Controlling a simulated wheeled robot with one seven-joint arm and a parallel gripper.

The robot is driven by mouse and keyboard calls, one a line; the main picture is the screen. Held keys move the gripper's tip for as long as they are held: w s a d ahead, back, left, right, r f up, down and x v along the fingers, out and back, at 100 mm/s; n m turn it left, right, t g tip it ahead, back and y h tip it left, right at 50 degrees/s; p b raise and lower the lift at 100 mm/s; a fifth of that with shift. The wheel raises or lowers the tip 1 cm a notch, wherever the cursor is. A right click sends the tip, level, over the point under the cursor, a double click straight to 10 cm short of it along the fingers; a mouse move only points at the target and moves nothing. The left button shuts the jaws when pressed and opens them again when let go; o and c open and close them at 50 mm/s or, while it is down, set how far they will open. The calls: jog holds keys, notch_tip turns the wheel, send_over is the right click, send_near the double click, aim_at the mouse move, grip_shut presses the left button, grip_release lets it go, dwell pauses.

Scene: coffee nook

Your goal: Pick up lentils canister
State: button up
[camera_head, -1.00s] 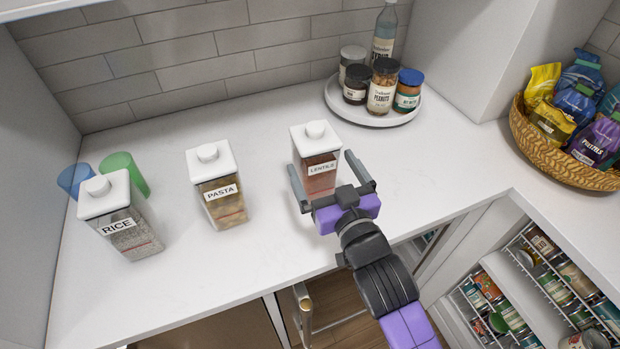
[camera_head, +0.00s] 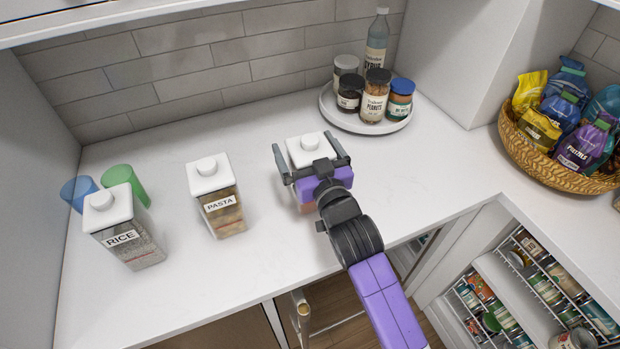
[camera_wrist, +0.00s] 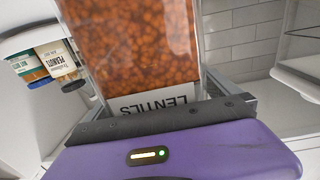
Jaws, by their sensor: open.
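The lentils canister (camera_head: 308,149) stands on the white counter, its white lid showing and most of its body hidden behind my gripper in the head view. In the wrist view its clear body with orange-brown lentils (camera_wrist: 130,45) and upside-down label fills the middle, close in front of my gripper's palm. My gripper (camera_head: 311,154) is open, with one finger on the left and one on the right of the canister's upper part. I cannot tell whether the fingers touch it. The pasta canister (camera_head: 222,213) and the rice canister (camera_head: 138,250) stand upright to the left.
A round white tray (camera_head: 340,119) with several jars and a bottle stands behind to the right. A wicker basket (camera_head: 540,163) of snack bags is at the far right. Blue (camera_head: 77,193) and green (camera_head: 122,176) cups are by the rice. The counter between pasta and lentils is clear.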

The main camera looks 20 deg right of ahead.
jog(key=shift+c, duration=0.4)
jog(key=c, duration=1.8)
jog(key=shift+r, duration=0.2)
jog(key=shift+c, duration=1.2)
jog(key=shift+r, duration=0.1)
